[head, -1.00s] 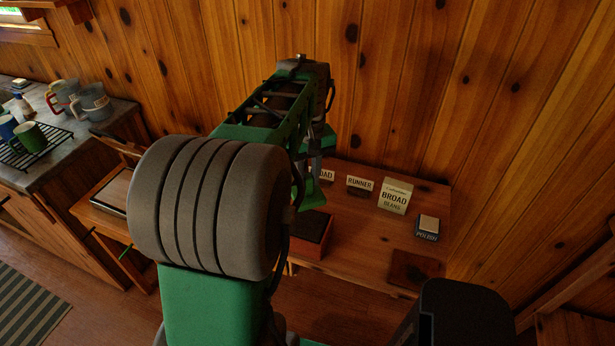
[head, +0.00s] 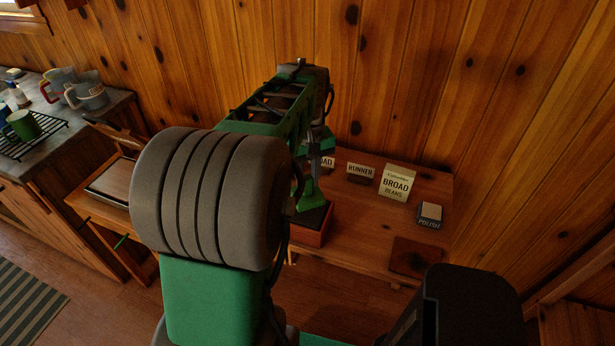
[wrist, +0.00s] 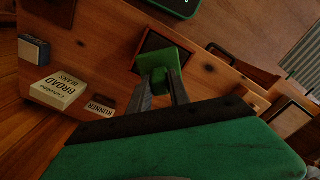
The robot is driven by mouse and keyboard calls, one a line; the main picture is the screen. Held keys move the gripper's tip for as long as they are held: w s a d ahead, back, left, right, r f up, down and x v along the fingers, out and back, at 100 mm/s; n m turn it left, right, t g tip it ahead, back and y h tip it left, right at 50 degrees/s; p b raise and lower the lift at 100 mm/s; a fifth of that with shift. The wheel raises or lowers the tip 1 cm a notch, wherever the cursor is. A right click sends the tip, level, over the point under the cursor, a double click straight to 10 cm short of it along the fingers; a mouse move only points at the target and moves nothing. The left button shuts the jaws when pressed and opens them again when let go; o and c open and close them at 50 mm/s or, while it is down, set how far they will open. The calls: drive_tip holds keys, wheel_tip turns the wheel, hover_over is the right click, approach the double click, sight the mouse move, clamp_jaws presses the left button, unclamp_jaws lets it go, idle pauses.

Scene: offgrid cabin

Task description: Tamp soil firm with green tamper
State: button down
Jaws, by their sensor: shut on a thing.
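My gripper (wrist: 163,92) is shut on the green tamper (wrist: 165,57), which has a square green plate. In the wrist view the plate covers part of the dark soil in a wooden box (head: 309,239). In the head view the green tamper (head: 311,197) is upright over the soil box, its lower end at the level of the box's top. I cannot tell whether it touches the soil. My arm hides part of the box and most of the gripper in the head view.
A wooden bench (head: 350,235) holds the box, a RUNNER label block (head: 360,172), a BROAD BEANS packet (head: 396,184), a POLISH box (head: 429,215) and a dark square patch (head: 413,257). A wood wall stands close behind. A counter with mugs (head: 86,94) is at left.

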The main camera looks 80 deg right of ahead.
sight(307, 195)
drive_tip(key=shift+f, duration=0.1)
wheel_tip(307, 195, down, 5)
drive_tip(key=b, duration=0.3)
drive_tip(key=shift+f+b, duration=0.15)
drive_tip(key=shift+b, duration=0.25)
drive_tip(key=shift+a, duration=0.1)
drive_tip(key=shift+r+p, duration=0.2)
drive_tip(key=shift+p, duration=0.2)
wheel_tip(307, 195, up, 4)
drive_tip(key=p, duration=0.3)
drive_tip(key=shift+a+r, duration=0.1)
drive_tip(key=shift+r, duration=0.05)
